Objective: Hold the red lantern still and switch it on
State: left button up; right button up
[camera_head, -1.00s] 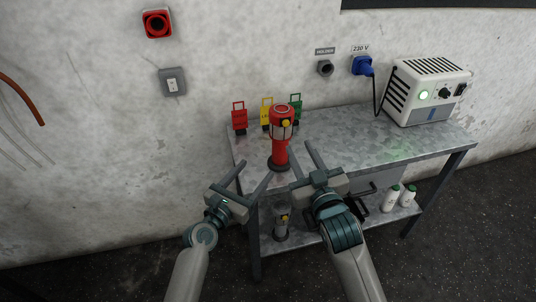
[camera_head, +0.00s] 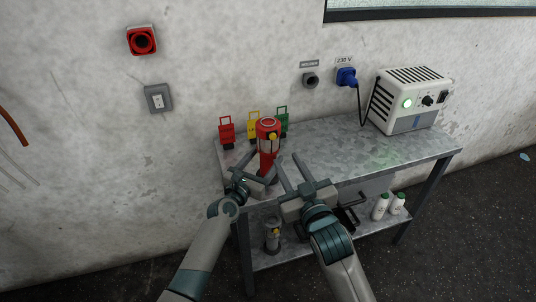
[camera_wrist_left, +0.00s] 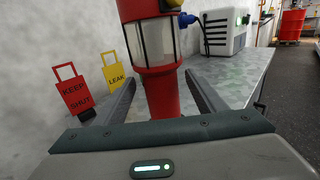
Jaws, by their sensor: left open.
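The red lantern (camera_head: 268,142) stands upright on the metal bench near its left end, with a clear window band and a yellow button on its upper part. In the left wrist view the lantern (camera_wrist_left: 163,97) rises between my left fingers, which stand apart on either side of its red lower body. My left gripper (camera_head: 254,170) is open around the lantern's lower part; no finger clearly touches it. My right gripper (camera_head: 294,166) is open and empty, just right of the lantern. The lantern's base is partly hidden by the grippers.
Red (camera_head: 227,131), yellow (camera_head: 253,125) and green (camera_head: 283,120) tags stand behind the lantern. A white power unit (camera_head: 408,100) sits at the bench's right end. A grey lantern (camera_head: 272,236) and white bottles (camera_head: 380,206) are on the lower shelf. The bench's middle (camera_head: 345,145) is clear.

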pick_arm(q)
jog(key=shift+x, duration=1.3)
jog(key=c, duration=1.5)
grip_shut()
pick_arm(e)
jog(key=shift+c, duration=0.9)
grip_shut()
jog(key=shift+w, duration=0.1)
